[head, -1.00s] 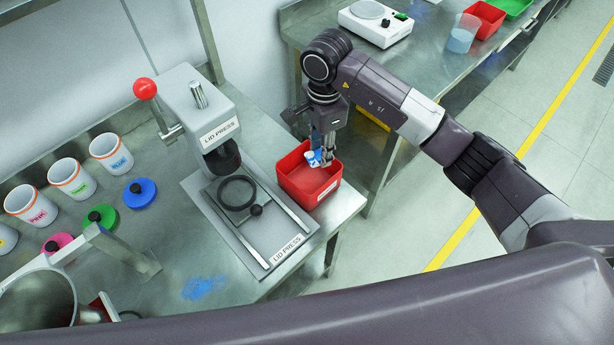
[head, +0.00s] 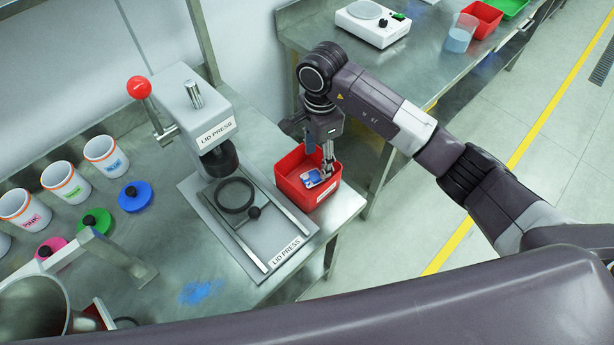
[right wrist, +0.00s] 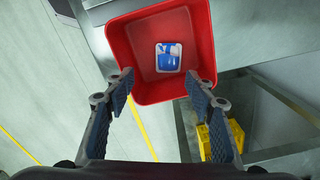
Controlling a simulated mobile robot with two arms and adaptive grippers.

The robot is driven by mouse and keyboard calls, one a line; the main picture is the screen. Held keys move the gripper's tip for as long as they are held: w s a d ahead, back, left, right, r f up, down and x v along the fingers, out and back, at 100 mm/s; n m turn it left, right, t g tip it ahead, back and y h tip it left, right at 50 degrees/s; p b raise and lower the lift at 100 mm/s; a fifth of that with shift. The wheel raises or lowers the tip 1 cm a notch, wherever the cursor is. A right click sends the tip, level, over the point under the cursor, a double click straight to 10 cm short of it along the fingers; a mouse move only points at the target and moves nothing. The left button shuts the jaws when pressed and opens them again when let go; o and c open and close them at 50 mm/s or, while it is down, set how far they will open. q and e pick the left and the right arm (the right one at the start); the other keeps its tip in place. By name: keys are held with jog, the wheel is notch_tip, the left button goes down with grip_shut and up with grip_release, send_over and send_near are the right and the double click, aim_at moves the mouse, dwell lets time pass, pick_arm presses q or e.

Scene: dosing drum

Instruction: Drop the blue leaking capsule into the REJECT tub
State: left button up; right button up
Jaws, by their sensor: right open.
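The blue and white capsule (head: 312,178) lies inside the red tub (head: 331,199) at the right end of the near bench. In the right wrist view the capsule (right wrist: 168,58) rests on the floor of the red tub (right wrist: 120,42), clear of the walls. My right gripper (head: 327,164) is over the tub, pointing down. In the right wrist view its fingers (right wrist: 160,80) are wide apart and empty, at the tub's near side. No REJECT lettering can be read on the tub. My left gripper is not in view.
A lid press (head: 213,122) stands just left of the tub. White cups (head: 65,182), coloured lids (head: 134,196) and a blue stain (head: 200,290) are further left. A second bench (head: 443,58) holds a scale (head: 372,24), a red tub (head: 482,18) and a green tray.

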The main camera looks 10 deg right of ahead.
notch_tip(320, 180, up, 12)
dwell(0.6)
dwell(0.4)
